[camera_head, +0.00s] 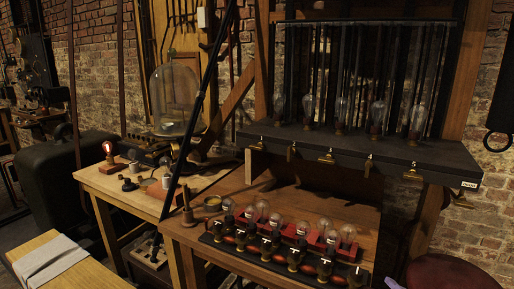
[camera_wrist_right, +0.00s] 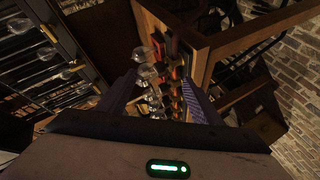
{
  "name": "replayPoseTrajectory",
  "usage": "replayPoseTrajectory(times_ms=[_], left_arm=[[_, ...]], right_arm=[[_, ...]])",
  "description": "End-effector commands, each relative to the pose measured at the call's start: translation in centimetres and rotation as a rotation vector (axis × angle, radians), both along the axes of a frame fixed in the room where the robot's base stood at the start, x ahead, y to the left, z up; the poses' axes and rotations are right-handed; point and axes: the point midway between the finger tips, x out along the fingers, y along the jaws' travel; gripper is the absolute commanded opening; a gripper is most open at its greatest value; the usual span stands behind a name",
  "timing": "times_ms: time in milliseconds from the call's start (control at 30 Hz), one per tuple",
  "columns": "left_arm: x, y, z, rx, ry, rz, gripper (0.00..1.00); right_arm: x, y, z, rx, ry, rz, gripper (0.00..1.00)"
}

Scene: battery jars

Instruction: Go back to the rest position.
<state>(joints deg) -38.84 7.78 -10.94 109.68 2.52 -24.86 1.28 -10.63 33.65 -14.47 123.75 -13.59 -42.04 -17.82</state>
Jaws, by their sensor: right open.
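My right gripper (camera_wrist_right: 159,78) shows in the right wrist view, its two dark fingers spread apart with nothing held between them. Beyond the fingers, the row of glass jars (camera_wrist_right: 146,73) and dark red blocks on the workbench shows in the gap. I cannot tell the exact distance from the fingers to the jars. In that view the clear-topped jars (camera_head: 325,224) stand in rows on the red rack (camera_head: 313,246) at the bench's front.
A dark red round seat (camera_head: 450,273) is at lower right. A brick wall is behind.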

Motion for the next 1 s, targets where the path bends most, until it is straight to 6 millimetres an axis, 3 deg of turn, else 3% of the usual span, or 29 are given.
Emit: replayPoseTrajectory(times_ms=[33,200,300,400,500,600,1000], left_arm=[[-0.2,0.0,-0.2,0.001,0.006,0.000,0.31],[-0.5,0.0,-0.4,0.001,0.012,0.001,0.31],[-0.6,0.1,-0.4,0.002,0.015,0.000,0.31],[-0.7,0.1,-0.5,0.002,0.018,0.000,0.31],[-0.8,0.1,-0.6,0.002,0.019,0.000,0.31],[-0.8,0.1,-0.6,0.002,0.019,0.000,0.31],[-0.8,0.1,-0.6,0.002,0.019,0.000,0.31]], right_arm=[[-1.3,0.8,-3.0,0.080,0.058,-0.013,0.59],[-7.8,4.3,-13.1,0.423,0.261,-0.109,0.59],[-12.4,6.4,-17.9,0.618,0.369,-0.199,0.59],[-16.4,8.2,-21.3,0.775,0.450,-0.290,0.59],[-19.3,9.4,-23.3,0.880,0.498,-0.361,0.59],[-20.9,10.0,-24.2,0.935,0.522,-0.403,0.59],[-21.2,10.2,-24.4,0.950,0.527,-0.412,0.59]])
